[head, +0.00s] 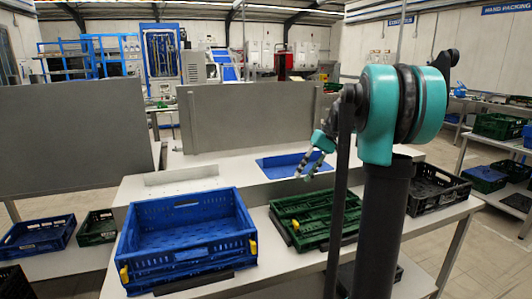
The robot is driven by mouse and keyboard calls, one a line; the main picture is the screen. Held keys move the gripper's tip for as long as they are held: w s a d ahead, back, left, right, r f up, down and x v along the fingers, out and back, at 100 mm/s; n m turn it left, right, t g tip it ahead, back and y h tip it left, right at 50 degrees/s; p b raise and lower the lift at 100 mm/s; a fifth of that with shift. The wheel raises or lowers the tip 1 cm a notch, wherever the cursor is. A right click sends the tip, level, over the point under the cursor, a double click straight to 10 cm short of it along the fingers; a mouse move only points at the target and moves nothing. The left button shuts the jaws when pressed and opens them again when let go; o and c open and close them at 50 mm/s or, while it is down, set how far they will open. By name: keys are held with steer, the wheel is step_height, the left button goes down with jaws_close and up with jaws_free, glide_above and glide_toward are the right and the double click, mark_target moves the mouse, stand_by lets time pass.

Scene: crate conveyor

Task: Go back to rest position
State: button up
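My gripper (305,173) hangs at the end of my teal and black arm, right of centre in the head view. Its two fingers point down and to the left, with a gap between them, so it looks open. I see nothing between the fingers. It is above the back part of the table, in front of a blue panel (280,163), and touches no crate that I can see. My arm's upright link and joints hide part of the table's right side.
An empty blue crate (190,262) with yellow clips stands on the table at the front. A green folded crate (300,205) lies beside it. A black crate (436,187) is at the right. Grey panels (250,118) stand behind the table. More crates lie on side tables.

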steer(key=s+f+t+h, duration=0.1)
steer(key=s+f, duration=0.3)
steer(key=s+a+f+m+h, duration=0.1)
steer(key=s+f, duration=0.3)
steer(key=s+a+f+t+h, duration=0.1)
steer(key=s+f, duration=0.3)
steer(key=shift+s+f+t, duration=0.2)
steer(key=shift+s+t, duration=0.05)
steer(key=shift+t, duration=0.05)
steer(key=s+d+f+m+t+h, duration=0.1)
steer(key=s+f+t+h, duration=0.1)
steer(key=s+f, duration=0.8)
steer(key=s, duration=0.3)
steer(key=shift+d+f+t+h, duration=0.3)
steer(key=shift+d+t+h, duration=0.05)
steer(key=shift+t+h, duration=0.05)
steer(key=shift+w+a, duration=0.1)
